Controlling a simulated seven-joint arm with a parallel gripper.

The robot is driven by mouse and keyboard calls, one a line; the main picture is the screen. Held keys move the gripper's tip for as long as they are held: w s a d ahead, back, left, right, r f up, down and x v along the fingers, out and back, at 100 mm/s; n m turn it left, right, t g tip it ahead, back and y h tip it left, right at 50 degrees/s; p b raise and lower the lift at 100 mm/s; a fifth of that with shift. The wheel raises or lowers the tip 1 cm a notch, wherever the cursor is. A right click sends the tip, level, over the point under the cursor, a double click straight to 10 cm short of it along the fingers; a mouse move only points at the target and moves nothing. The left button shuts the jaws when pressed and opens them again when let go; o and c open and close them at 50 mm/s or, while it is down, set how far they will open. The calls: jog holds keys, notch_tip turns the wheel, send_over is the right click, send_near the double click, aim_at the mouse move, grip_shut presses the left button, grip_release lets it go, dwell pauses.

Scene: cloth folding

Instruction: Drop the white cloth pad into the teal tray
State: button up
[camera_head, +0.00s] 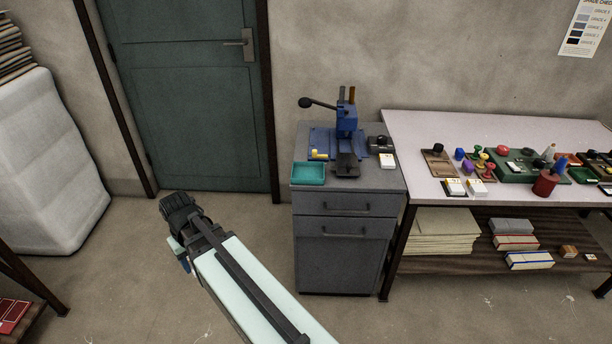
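The teal tray (308,173) sits on the top of the grey cabinet (345,186), at its front left corner. A small white, flat piece (388,160) lies at the right side of the cabinet top and may be the white cloth pad; it is too small to be sure. My gripper (178,207) is over the floor, well left of the cabinet and apart from both. It is dark and seen from above and behind, so its fingers cannot be made out.
A blue press (346,130) with a long black lever stands behind the tray. A black block (379,144) is near the white piece. A pale table (420,132) with stamps and small white boxes stands to the right.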

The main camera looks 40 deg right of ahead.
dwell(0.4)
jog(key=w+d+r+m, duration=0.2)
jog(key=d+r, duration=0.4)
jog(key=d, duration=1.1)
jog(key=w+d+r+m, duration=0.15)
jog(key=d+r, duration=0.35)
jog(key=d, duration=1.2)
jog(key=w+d+r+m, duration=0.25)
jog(key=d+r, duration=0.35)
jog(key=d, duration=1.1)
jog(key=f+n, duration=0.6)
jog(key=shift+s+a, duration=0.1)
jog(key=shift+a, duration=0.25)
